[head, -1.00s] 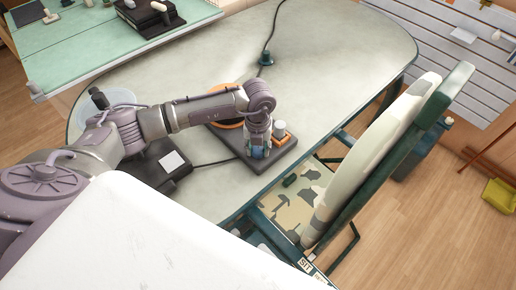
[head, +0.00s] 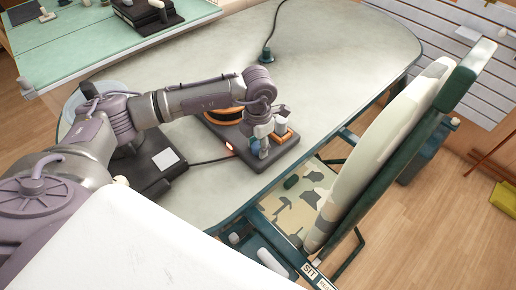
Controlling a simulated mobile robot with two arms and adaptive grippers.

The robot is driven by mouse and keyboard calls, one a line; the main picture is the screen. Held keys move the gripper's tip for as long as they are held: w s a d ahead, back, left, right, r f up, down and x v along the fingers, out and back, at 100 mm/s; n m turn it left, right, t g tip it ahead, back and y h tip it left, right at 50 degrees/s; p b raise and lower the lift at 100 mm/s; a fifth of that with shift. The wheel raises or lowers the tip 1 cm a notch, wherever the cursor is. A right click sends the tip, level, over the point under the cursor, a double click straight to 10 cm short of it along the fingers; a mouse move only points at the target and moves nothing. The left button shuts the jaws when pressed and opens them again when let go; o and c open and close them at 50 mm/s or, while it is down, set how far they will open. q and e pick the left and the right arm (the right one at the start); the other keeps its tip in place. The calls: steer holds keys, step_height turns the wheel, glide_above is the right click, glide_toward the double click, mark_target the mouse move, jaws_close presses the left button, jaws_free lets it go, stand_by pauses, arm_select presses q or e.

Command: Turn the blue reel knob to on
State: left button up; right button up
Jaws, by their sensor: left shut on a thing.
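The reel unit is a dark base (head: 284,151) on the pale table, with a black and orange reel (head: 222,117) partly behind my arm. My left gripper (head: 264,149) points down at the front of the base. It is shut on the blue knob, which its fingers largely hide, so I cannot read the knob's position. A small red and white spot (head: 229,146) shows on the base's left edge. An orange piece with a pale cylinder (head: 281,127) stands right beside the gripper. My right gripper is not in view.
A black box with a white label (head: 166,158) lies left of the reel unit, joined by a cable. A dark plug (head: 267,55) and cord lie at the back. A camouflage chair (head: 380,155) stands close at the right. The table's far right is clear.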

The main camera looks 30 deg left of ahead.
mark_target(258, 145)
arm_select(q)
steer(key=shift+m+b, duration=0.5)
steer(key=shift+m, duration=0.4)
steer(key=o, duration=1.1)
steer(key=shift+o, duration=0.2)
steer(key=shift+r, duration=0.15)
step_height(258, 145, up, 12)
